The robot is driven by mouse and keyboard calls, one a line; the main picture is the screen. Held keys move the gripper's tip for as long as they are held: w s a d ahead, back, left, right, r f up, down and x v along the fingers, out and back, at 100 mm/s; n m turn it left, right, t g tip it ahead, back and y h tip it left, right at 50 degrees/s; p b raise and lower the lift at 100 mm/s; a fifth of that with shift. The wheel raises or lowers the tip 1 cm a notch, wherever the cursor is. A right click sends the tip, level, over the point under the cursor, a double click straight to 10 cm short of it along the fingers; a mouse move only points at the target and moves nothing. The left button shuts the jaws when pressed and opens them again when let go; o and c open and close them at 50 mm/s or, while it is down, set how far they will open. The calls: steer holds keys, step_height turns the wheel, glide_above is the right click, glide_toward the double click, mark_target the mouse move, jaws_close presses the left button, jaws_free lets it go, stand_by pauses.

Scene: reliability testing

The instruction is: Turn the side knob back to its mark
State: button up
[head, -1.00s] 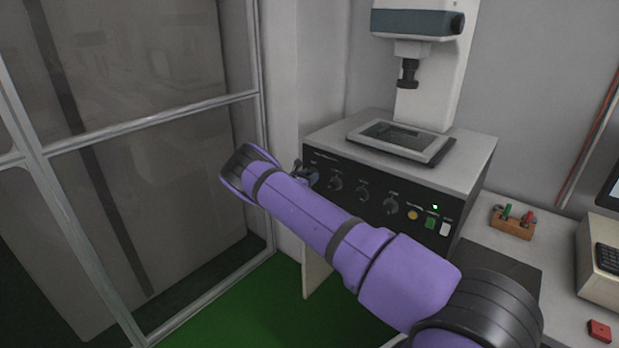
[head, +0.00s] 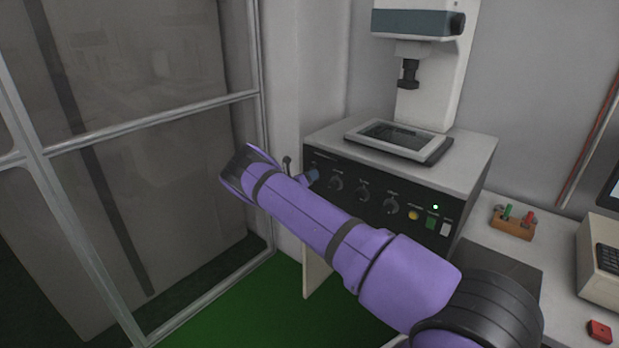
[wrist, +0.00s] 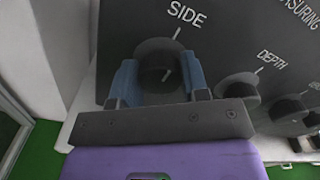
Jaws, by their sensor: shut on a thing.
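The side knob (wrist: 155,50) is round and dark, under the white word SIDE on the black panel (wrist: 225,45) in the wrist view. My gripper (wrist: 158,68) has its two blue fingers shut on it, one on each side. A short white line on the knob's face leans up and right, roughly toward the white panel mark (wrist: 177,33); I cannot tell if they line up exactly. In the head view my gripper (head: 301,170) is at the panel's left end, partly behind my purple wrist, which hides the side knob.
The depth knob (wrist: 238,87) is just right of my gripper. The measuring machine (head: 430,50) stands on the panel's box, with a glass stage (head: 398,138). A glass partition (head: 150,115) is to the left. A wooden block (head: 513,229) sits on the bench at right.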

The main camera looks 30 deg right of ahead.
steer(key=shift+f, duration=0.1)
steer(key=o, duration=0.9)
steer(key=shift+a, duration=0.15)
steer(key=v, duration=1)
steer(key=shift+s+a, duration=0.15)
steer(key=shift+a, duration=0.15)
